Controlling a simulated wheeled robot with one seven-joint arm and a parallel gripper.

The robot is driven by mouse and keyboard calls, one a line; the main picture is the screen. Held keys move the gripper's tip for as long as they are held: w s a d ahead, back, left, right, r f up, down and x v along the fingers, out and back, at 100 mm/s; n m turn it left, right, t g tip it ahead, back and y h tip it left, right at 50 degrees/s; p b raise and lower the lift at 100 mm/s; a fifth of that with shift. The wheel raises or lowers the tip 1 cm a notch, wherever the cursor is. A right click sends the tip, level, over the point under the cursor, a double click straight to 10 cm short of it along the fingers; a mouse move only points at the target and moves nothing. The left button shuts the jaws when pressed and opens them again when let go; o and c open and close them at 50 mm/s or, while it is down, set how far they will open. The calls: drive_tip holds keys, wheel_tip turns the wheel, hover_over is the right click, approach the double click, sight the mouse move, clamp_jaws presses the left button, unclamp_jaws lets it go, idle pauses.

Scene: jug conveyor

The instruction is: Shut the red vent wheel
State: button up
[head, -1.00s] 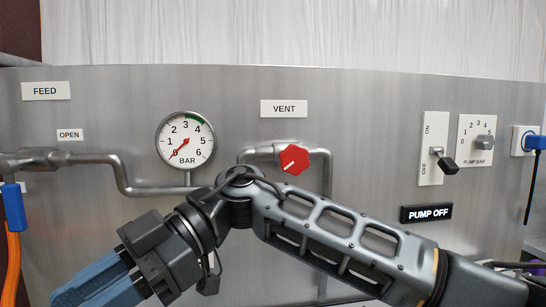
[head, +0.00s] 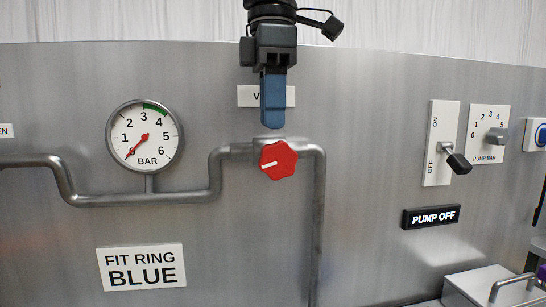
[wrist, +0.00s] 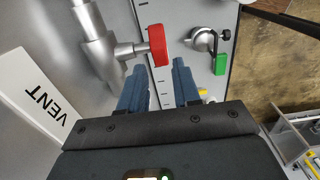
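The red vent wheel (head: 278,160) is a lobed knob with a white mark that points left and slightly down. It sits on the grey pipe below the VENT label (head: 246,96), which my gripper partly covers. My gripper (head: 272,126) points down just above the wheel, with blue fingers. In the wrist view the two blue fingers (wrist: 158,66) are apart with nothing between them. The red wheel, seen edge-on in the wrist view (wrist: 158,45), is just beyond the fingertips, roughly in line with the gap. I see no contact.
A pressure gauge (head: 145,136) reads about 0. A pump switch (head: 458,163), a pump bar knob (head: 497,136) and a PUMP OFF sign (head: 431,216) are at the right. A FIT RING BLUE sign (head: 141,267) is at lower left. Pipes (head: 318,225) run beside and below the wheel.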

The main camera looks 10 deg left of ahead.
sight(272, 179)
drive_tip(key=shift+f+p, duration=0.65)
drive_tip(key=shift+f, duration=3.2)
clamp_jaws()
